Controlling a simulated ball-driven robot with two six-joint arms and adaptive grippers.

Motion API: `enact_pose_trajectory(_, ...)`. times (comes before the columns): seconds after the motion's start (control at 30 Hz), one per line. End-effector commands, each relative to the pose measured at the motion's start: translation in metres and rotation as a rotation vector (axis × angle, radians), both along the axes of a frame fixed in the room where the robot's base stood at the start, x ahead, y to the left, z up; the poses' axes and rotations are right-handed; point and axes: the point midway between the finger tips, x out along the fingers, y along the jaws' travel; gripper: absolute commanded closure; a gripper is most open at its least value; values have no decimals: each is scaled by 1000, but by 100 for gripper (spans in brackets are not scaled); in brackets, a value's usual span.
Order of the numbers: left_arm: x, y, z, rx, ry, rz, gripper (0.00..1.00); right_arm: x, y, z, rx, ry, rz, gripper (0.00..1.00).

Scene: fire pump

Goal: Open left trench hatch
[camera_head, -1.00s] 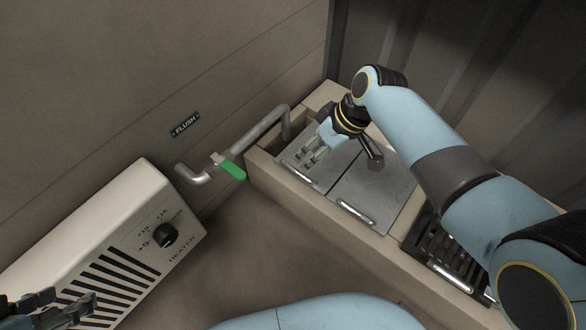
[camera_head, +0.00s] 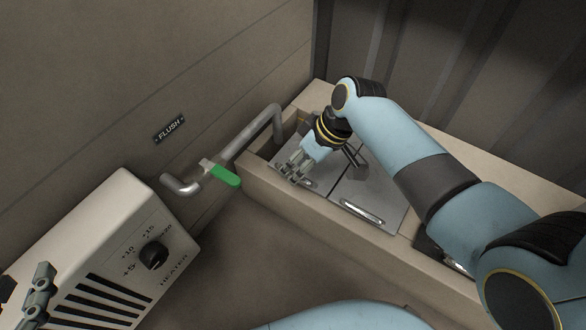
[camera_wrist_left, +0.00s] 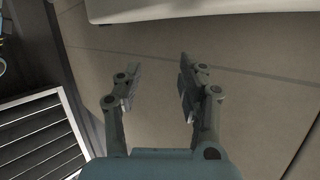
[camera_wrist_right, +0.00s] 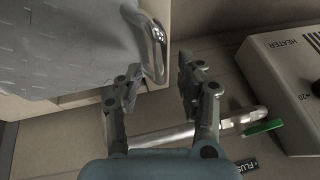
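The left trench hatch (camera_head: 322,174) is a grey metal plate lying flat in the beige trench frame, beside a similar right hatch (camera_head: 375,192). In the right wrist view the hatch plate (camera_wrist_right: 65,45) has a shiny bar handle (camera_wrist_right: 157,50). The open fingers of that gripper (camera_wrist_right: 158,75) stand either side of this handle in the picture; contact cannot be told. My left gripper (camera_wrist_left: 158,85) is open and empty, near the heater in the head view (camera_head: 38,290).
A white heater (camera_head: 105,250) with a black knob stands at the lower left. A grey pipe with a green valve lever (camera_head: 225,176) runs along the wall under the FLUSH label (camera_head: 169,129), close to the trench's left end. The floor before the trench is clear.

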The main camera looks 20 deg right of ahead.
Motion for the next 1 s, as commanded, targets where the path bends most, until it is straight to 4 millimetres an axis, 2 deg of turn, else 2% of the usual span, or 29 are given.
enact_pose_trajectory(0.1,12,-2,17,0,-96,-11,60,-1,0,-7,0,3,1,62)
enact_pose_trajectory(0.3,22,-5,38,-2,-199,-23,60,0,0,-10,0,1,2,62)
enact_pose_trajectory(0.67,24,-6,44,-2,-226,-26,60,0,0,-10,0,-1,3,62)
enact_pose_trajectory(0.93,24,-6,44,-2,-225,-26,60,0,0,-10,0,0,3,97)
enact_pose_trajectory(1.0,24,-6,44,-2,-225,-26,60,0,0,-10,0,0,3,100)
